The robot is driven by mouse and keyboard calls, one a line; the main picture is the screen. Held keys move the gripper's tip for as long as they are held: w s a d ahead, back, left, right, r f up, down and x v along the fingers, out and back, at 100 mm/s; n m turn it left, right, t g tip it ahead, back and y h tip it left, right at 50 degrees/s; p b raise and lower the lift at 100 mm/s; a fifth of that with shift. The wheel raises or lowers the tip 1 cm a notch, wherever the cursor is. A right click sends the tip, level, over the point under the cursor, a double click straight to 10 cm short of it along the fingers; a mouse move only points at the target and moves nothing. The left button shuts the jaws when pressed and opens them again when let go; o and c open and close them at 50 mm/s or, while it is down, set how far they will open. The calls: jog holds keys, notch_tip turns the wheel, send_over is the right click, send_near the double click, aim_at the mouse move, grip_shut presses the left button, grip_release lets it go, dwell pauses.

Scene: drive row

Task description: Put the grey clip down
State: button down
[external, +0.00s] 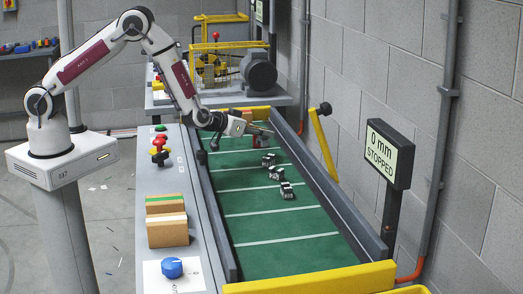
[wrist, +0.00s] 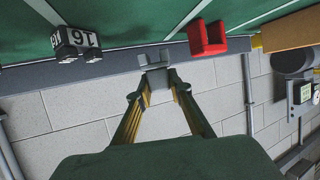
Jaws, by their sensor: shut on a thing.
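A grey clip (wrist: 157,58) shows in the wrist view between the tips of my gripper (wrist: 164,86), whose two fingers close in on it. In the external view my gripper (external: 262,132) is over the far part of the green belt (external: 290,250), toward the right side rail. The clip is too small there to tell apart from the fingers. I cannot tell whether it touches the rail or hangs above it. A red clip (wrist: 207,38) is beside the grey clip in the wrist view, to its right.
Black blocks with white number faces (external: 287,190) stand on the belt; one (wrist: 80,42) shows in the wrist view. A sign (external: 389,153) reads 0 mm STOPPED. A yellow bar (external: 323,150) leans by the right rail. The near belt is clear.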

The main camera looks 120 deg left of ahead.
aim_at(259, 141)
jog(key=shift+f, duration=1.65)
jog(key=shift+f, duration=0.1)
jog(key=c, duration=1.8)
grip_release()
jog(key=shift+c, duration=0.2)
jog(key=shift+s+d+r, duration=0.15)
jog(key=shift+d+r, duration=0.1)
jog(key=shift+d, duration=0.25)
jog(key=shift+v, duration=0.85)
notch_tip(259, 141, up, 7)
